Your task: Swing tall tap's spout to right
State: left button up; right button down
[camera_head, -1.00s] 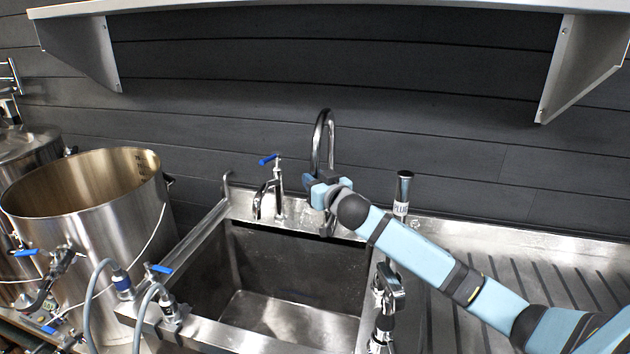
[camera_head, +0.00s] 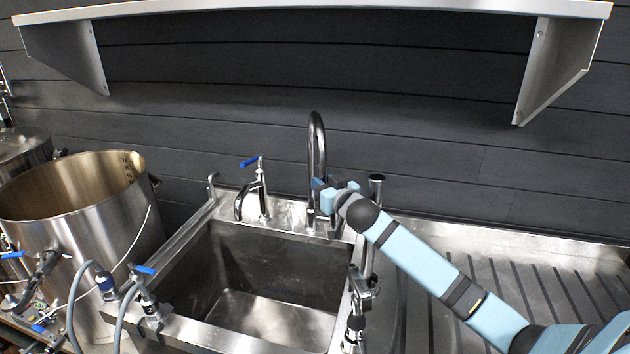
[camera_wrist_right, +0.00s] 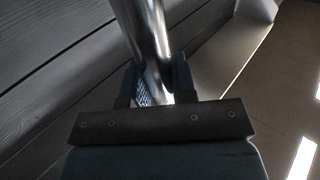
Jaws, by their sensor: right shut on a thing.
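The tall tap (camera_head: 317,135) is a chrome gooseneck behind the sink's back edge, seen almost edge-on in the head view. My right gripper (camera_head: 324,190) is at the lower part of its hoop, reaching in from the right. In the right wrist view, a shiny chrome tube (camera_wrist_right: 146,30) runs down between the two fingers, and the gripper is shut on this spout. The gripper and wrist hide part of the tap's lower end. My left gripper is in neither view.
A short tap with a blue lever (camera_head: 250,163) stands left of the tall tap. The sink basin (camera_head: 270,310) is empty below. A chrome post with a dark top (camera_head: 376,182) stands close right of my wrist. A large steel pot (camera_head: 75,225) is at left; a shelf (camera_head: 310,12) hangs above.

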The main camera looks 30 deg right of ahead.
jog(key=shift+w, duration=0.1)
jog(key=c, duration=0.9)
grip_release()
notch_tip(320, 180, up, 20)
